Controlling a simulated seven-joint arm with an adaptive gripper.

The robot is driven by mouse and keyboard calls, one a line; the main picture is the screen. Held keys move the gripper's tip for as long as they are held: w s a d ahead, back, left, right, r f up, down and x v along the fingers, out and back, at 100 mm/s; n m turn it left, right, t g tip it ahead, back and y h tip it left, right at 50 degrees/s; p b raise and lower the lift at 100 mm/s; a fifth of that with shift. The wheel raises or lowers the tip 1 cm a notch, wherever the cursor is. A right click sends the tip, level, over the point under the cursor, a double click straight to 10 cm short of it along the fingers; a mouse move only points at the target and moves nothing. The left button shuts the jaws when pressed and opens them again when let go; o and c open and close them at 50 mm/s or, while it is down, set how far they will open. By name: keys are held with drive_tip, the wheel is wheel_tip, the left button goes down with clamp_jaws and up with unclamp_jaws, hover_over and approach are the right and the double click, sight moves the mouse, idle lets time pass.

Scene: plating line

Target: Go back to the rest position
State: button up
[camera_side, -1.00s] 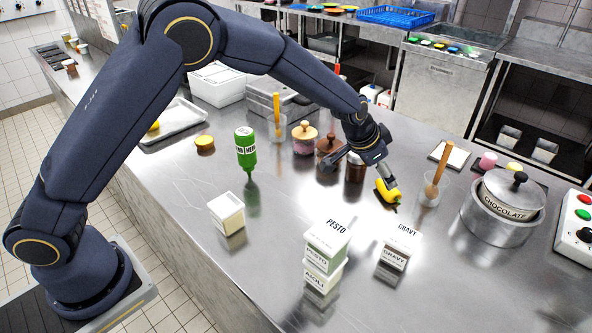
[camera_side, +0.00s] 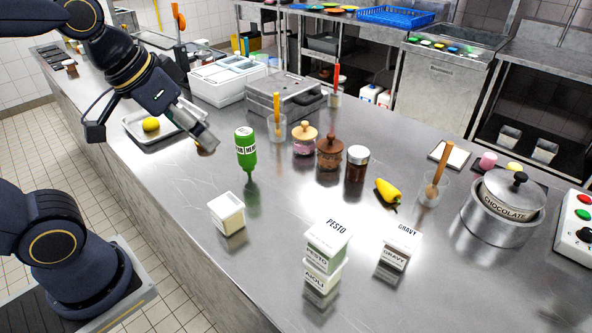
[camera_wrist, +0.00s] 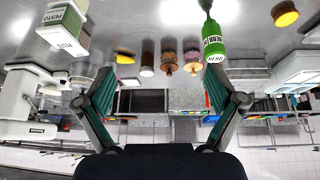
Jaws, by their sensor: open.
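My gripper (camera_side: 207,143) is raised over the left part of the steel counter, near the tray with the yellow fruit. In the wrist view my gripper (camera_wrist: 160,100) shows both fingers spread wide with nothing between them. A yellow pepper (camera_side: 387,191) lies on the counter, well to the right of my gripper. A green herb bottle (camera_side: 245,149) stands upside down just right of my gripper; it also shows in the wrist view (camera_wrist: 213,42). A small round yellow-topped thing is partly hidden behind my gripper.
A metal tray (camera_side: 133,126) holds a yellow fruit (camera_side: 151,124). A white tub (camera_side: 227,214), stacked pesto and aioli boxes (camera_side: 323,258), a gravy box (camera_side: 394,257) and a chocolate pot (camera_side: 503,207) stand on the counter. Lidded jars (camera_side: 329,152) stand behind.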

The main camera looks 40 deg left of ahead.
drive_tip(key=shift+n+y, duration=0.3)
drive_tip(key=s, duration=0.2)
drive_tip(key=s+a+f, duration=0.1)
drive_tip(key=shift+s+a, duration=0.1)
drive_tip(key=shift+s, duration=0.25)
idle(0.6)
